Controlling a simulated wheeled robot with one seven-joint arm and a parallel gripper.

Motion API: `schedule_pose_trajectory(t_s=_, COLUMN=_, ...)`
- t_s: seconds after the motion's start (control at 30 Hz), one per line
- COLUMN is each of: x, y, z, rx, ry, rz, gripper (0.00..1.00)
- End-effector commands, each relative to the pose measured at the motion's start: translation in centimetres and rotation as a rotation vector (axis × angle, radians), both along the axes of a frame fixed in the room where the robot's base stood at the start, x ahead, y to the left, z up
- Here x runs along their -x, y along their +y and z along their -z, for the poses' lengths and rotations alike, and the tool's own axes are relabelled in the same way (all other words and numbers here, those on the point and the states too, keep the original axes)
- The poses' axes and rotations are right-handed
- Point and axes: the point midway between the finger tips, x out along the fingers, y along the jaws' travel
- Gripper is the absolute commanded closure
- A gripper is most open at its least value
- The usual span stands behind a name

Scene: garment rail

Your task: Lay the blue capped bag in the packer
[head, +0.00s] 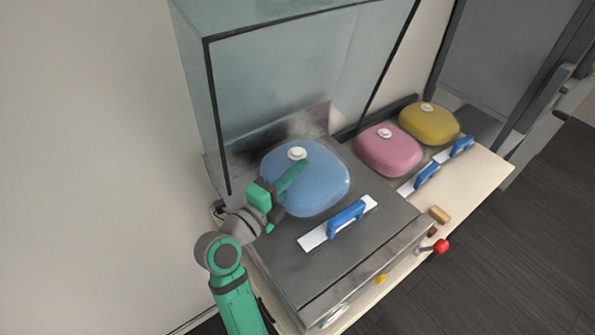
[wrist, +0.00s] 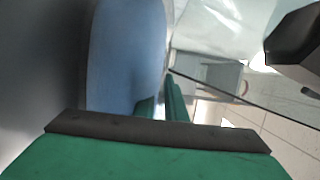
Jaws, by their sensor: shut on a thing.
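The blue capped bag (head: 325,185) is a rounded blue pouch with a white cap on top. It is over the back part of the packer's grey bed (head: 350,262), below the raised clear lid; I cannot tell whether it rests on the bed. My gripper (head: 293,177) comes in from the left and is shut on the blue bag, its green fingers against the bag near the cap. In the wrist view the bag (wrist: 125,55) fills the upper left, with the green fingers (wrist: 165,105) at its lower right edge. The part gripped is hidden.
The packer's clear lid (head: 285,75) stands open behind. A white bar with a blue handle (head: 347,217) lies on the bed in front of the bag. A pink bag (head: 388,155) and a yellow bag (head: 430,125) sit to the right. A red knob (head: 441,246) juts from the front.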

Motion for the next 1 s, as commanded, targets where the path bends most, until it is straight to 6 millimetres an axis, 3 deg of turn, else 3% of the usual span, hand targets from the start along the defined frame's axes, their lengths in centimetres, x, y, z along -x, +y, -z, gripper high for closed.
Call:
schedule_pose_trajectory(t_s=0.2, x=0.0, y=-0.1, z=0.2, rx=0.001, ry=-0.001, rz=0.002, gripper=1.0)
schedule_pose_trajectory(t_s=0.23, x=0.0, y=-0.1, z=0.2, rx=0.001, ry=0.001, rz=0.002, gripper=0.84)
schedule_pose_trajectory(t_s=0.3, x=0.0, y=-0.1, z=0.2, rx=0.0, ry=0.0, rz=0.001, gripper=0.71)
schedule_pose_trajectory(t_s=0.67, x=0.0, y=0.8, z=-0.1, rx=0.0, ry=-0.001, rz=-0.013, gripper=0.71)
schedule_pose_trajectory(t_s=1.0, x=4.5, y=3.7, z=0.0, rx=0.0, ry=0.001, rz=-0.01, gripper=0.71)
